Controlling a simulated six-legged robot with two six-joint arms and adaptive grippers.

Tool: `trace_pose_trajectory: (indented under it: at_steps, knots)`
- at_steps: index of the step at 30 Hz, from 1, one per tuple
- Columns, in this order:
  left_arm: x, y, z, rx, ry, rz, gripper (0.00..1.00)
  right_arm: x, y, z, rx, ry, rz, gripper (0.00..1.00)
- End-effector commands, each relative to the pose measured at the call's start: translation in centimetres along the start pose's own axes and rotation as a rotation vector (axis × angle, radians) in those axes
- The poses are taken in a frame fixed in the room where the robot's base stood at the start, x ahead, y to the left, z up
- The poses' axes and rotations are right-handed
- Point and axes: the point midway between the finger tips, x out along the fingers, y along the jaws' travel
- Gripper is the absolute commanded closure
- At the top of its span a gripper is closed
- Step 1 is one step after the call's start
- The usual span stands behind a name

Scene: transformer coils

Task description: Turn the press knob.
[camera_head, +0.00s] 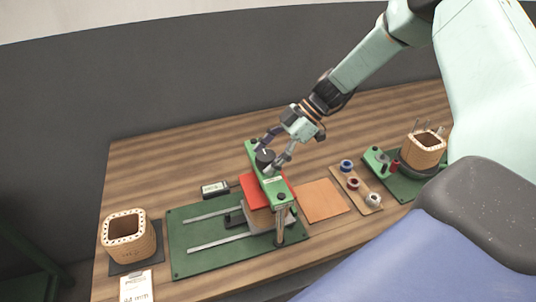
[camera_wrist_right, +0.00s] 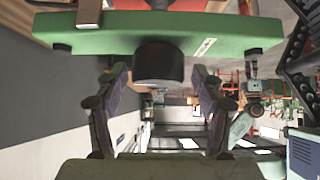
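The press knob (camera_head: 264,157) is a short black cylinder on the green crossbar (camera_head: 273,187) of the press. In the right wrist view the knob (camera_wrist_right: 158,65) hangs centrally below the crossbar (camera_wrist_right: 225,40) as pictured. My right gripper (camera_head: 267,152) is at the knob, coming from the back right. In the wrist view its two fingers (camera_wrist_right: 159,75) stand open, one on each side of the knob, with a gap visible on both sides. My left gripper is not in view.
The press stands on a green base plate (camera_head: 190,262) with rails and a red block (camera_head: 250,187) under the crossbar. A wooden coil form (camera_head: 128,243) is at the left. Spools on a board (camera_head: 357,200) and another coil station (camera_head: 400,187) are at the right.

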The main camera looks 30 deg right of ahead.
Motion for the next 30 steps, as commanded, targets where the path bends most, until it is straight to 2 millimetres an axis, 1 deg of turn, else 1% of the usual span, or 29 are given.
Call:
trace_pose_trajectory:
  at_steps: [1,2,17,23,30]
  knots:
    - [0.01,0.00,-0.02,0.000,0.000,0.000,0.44,0.02,0.00,0.00,0.000,0.000,-0.001,0.39]
    - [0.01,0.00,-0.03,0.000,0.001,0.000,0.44,0.00,-0.01,0.01,0.000,0.000,0.000,0.41]
    - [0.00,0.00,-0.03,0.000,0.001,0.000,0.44,-0.10,-0.01,0.08,-0.001,-0.001,0.001,0.84]
    - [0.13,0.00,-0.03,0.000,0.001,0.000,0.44,-0.07,-0.02,0.07,0.007,0.000,0.009,0.84]
    - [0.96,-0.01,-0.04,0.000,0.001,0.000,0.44,0.01,-0.07,0.08,0.072,0.003,0.075,0.84]
